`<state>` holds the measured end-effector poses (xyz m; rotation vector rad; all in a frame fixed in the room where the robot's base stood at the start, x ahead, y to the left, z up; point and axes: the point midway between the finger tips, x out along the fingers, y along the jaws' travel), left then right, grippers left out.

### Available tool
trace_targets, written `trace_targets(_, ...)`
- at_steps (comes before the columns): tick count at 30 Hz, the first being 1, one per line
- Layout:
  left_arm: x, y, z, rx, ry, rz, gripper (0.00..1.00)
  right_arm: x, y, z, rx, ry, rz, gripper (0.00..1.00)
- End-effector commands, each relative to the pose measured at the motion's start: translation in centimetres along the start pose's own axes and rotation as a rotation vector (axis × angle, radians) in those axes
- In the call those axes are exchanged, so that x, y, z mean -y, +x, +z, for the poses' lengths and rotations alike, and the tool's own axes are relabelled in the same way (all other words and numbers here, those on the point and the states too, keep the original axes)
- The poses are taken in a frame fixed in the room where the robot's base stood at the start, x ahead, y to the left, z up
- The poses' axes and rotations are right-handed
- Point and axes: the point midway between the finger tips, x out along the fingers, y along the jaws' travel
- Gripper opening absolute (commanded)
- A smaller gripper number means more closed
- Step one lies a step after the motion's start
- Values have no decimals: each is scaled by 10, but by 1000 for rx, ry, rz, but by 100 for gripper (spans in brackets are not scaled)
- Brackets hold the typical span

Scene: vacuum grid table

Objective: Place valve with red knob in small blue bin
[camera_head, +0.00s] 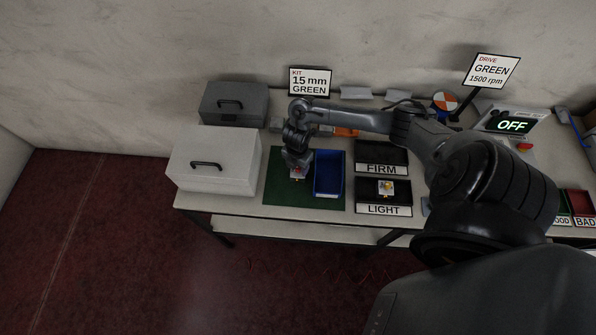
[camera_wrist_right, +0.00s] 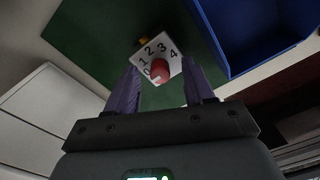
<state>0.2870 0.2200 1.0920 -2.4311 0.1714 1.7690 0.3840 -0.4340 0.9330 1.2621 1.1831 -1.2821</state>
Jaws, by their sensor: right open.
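The valve with the red knob (camera_wrist_right: 161,68) has a white square plate marked with numbers and a bit of brass at its far side. It lies on the green mat (camera_wrist_right: 95,42). In the head view, the valve (camera_head: 297,175) is mostly hidden beneath my right gripper (camera_head: 297,168). In the wrist view, my right gripper (camera_wrist_right: 159,66) is open, with one purple finger on each side of the knob. I cannot tell whether they touch it. The small blue bin (camera_head: 328,174) stands just right of the valve and looks empty; its wall also shows in the wrist view (camera_wrist_right: 222,40). My left gripper is out of view.
A white drawer box (camera_head: 213,160) stands left of the mat, with a grey box (camera_head: 234,104) behind. Black FIRM (camera_head: 381,156) and LIGHT (camera_head: 366,190) trays stand right of the bin; LIGHT holds a small brass-coloured part (camera_head: 387,187). Red bin (camera_head: 580,202) is far right.

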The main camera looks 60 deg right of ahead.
Motion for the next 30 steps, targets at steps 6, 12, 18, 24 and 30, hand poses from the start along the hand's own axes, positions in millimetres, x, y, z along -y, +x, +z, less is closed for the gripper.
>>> trace_targets(6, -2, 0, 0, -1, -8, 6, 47, 0, 0, 0, 1, 0, 0, 50)
trace_targets(12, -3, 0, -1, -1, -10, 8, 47, 0, 0, 0, 1, 0, 0, 19)
trace_targets(18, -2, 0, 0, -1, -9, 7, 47, 0, 0, 0, 1, 0, 0, 0)
trace_targets(24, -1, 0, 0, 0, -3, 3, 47, 0, 0, 0, 0, 0, 0, 0)
trace_targets(30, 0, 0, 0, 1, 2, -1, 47, 0, -2, 0, 1, 0, 1, 0)
